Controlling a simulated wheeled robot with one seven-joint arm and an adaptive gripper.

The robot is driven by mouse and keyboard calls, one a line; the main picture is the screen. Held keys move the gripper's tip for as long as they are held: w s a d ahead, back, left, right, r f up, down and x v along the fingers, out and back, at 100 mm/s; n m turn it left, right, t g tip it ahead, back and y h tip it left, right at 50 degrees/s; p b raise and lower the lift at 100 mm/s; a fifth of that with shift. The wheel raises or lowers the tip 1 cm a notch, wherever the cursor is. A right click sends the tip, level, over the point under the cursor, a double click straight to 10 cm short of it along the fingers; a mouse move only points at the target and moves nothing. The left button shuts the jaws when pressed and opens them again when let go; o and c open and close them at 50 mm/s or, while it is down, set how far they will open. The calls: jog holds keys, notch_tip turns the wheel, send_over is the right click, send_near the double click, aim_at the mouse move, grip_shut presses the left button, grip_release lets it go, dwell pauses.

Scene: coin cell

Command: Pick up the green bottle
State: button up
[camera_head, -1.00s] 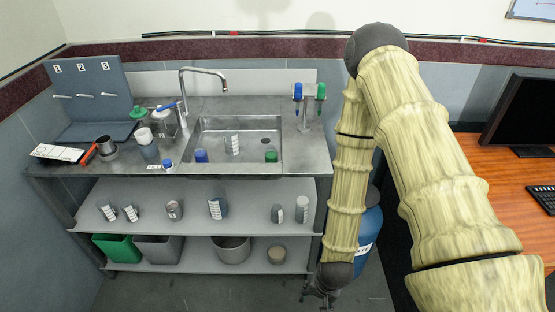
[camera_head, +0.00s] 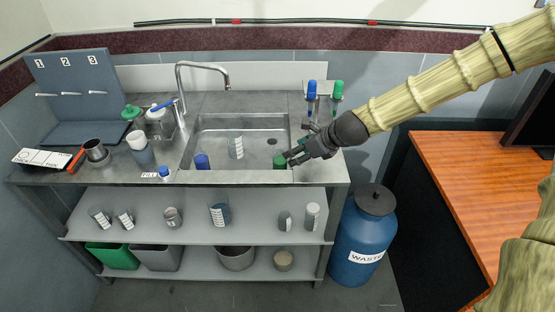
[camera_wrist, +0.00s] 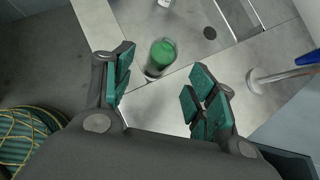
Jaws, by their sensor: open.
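The green bottle (camera_head: 280,161) stands upright in the front right corner of the sink, its green cap showing. In the wrist view the green bottle (camera_wrist: 162,52) lies ahead of the fingertips, nearer the left finger. My gripper (camera_head: 292,156) reaches in from the right, just above and beside the bottle in the head view. In the wrist view my gripper (camera_wrist: 160,80) is open, its green-padded fingers wide apart with nothing between them. The lower part of the bottle is hidden by the sink's front edge in the head view.
The sink (camera_head: 200,124) also holds a blue-capped bottle (camera_head: 202,161) and a white-labelled beaker (camera_head: 236,148). A stand with blue and green tubes (camera_head: 311,92) is behind my gripper. The faucet (camera_head: 203,68) rises at the back. A blue waste barrel (camera_head: 362,240) stands right of the bench.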

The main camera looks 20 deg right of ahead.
aim_at(281, 151)
jog(key=shift+w+a+r, duration=0.15)
jog(key=shift+w+r, duration=0.3)
jog(key=shift+r, duration=0.25)
jog(key=shift+w+d+p+x, duration=0.1)
jog(key=shift+p+x, duration=0.4)
jog(key=shift+x, duration=2.1)
jog(key=shift+w+d+p+x, duration=0.1)
jog(key=shift+p+x, duration=0.4)
jog(key=shift+x, duration=2.1)
jog(key=shift+r, duration=0.1)
jog(key=shift+c, duration=0.2)
grip_shut()
jog(key=shift+r, duration=0.3)
